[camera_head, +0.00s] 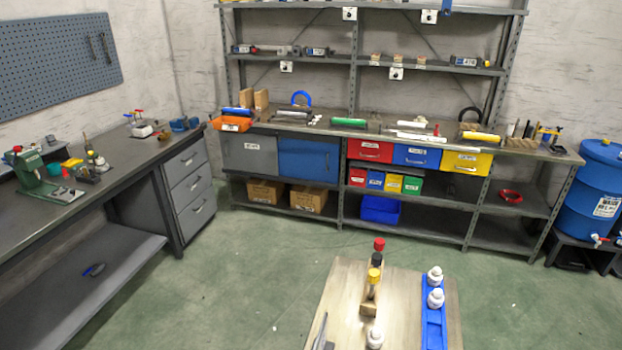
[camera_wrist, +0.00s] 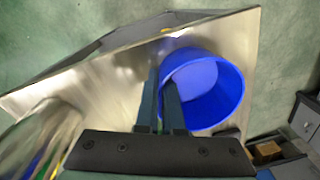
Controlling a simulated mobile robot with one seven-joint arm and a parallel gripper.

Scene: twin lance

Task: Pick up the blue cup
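The blue cup (camera_wrist: 205,88) shows in the wrist view, its open mouth facing the camera, at the right of my fingers. My gripper (camera_wrist: 163,78) has its two dark fingers close together at the cup's left rim. One finger is inside the mouth and the other outside, with the cup's wall between them. The gripper looks shut on this wall. The far part of the cup is hidden, and I cannot tell whether its base touches the table. I do not make out the cup in the head view.
A wooden-topped table (camera_head: 340,290) is in front. It bears a stand with red, black and yellow knobs (camera_head: 376,262) and a blue rack (camera_head: 433,325) with white pieces. A workbench (camera_head: 110,165) is at left and shelving (camera_head: 370,130) at the back. Green floor between them is clear.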

